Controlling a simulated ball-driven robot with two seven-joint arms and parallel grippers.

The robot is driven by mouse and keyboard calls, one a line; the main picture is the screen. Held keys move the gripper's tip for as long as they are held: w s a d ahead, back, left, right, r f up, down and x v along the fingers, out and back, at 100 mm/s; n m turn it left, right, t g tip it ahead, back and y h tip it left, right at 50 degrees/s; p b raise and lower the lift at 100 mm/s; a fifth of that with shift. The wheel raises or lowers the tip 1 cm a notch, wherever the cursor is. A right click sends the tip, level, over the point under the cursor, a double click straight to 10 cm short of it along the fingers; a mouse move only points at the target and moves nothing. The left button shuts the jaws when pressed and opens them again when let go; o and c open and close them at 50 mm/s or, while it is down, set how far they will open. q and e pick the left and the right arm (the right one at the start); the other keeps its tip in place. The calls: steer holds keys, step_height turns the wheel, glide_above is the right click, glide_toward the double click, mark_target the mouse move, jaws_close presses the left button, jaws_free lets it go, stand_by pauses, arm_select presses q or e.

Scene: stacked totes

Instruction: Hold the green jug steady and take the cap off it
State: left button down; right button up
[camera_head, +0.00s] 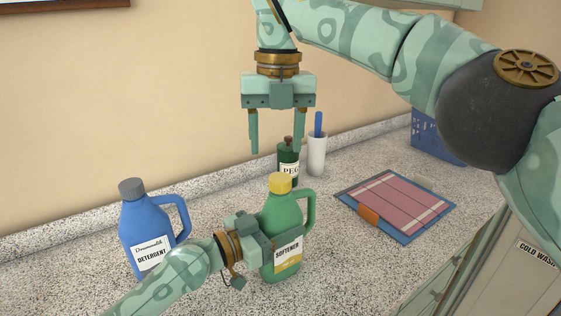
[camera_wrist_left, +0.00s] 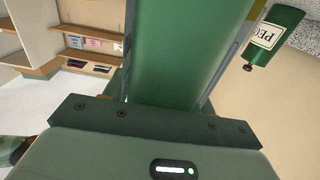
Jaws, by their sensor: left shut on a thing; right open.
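The green jug (camera_head: 285,215), labelled "SOFTENER", stands upright on the speckled counter in the head view. Its yellow cap (camera_head: 280,183) sits on its neck, and its handle is on the right side. My left gripper (camera_head: 268,246) is shut on the jug's body from the left, low down. In the left wrist view the green jug (camera_wrist_left: 190,45) fills the space between the fingers. My right gripper (camera_head: 277,142) is open and empty, pointing down above the cap and apart from it.
A blue detergent jug (camera_head: 145,235) with a grey cap stands at the left. A dark green "PEG" container (camera_head: 288,166) and a white cup (camera_head: 317,155) with a blue item stand behind the green jug.

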mark_target(280, 177)
steer(key=m, duration=0.4)
steer(key=shift+a+m, duration=0.1)
steer(key=shift+m, duration=0.2)
steer(key=m, duration=0.9)
steer(key=shift+r, duration=0.1)
steer(key=m, duration=0.3)
steer(key=shift+r+m, duration=0.1)
steer(key=shift+m, duration=0.2)
steer(key=m, duration=0.6)
steer(key=shift+w+d+r, duration=0.1)
steer(key=shift+d, duration=0.1)
steer(key=m, duration=0.4)
steer(key=shift+d+m, duration=0.15)
steer(key=shift+m, duration=0.25)
steer(key=m, duration=0.2)
steer(key=shift+m, duration=0.3)
steer(key=shift+f+m, duration=0.3)
steer(key=shift+f, duration=0.15)
step_height(280, 177, down, 7)
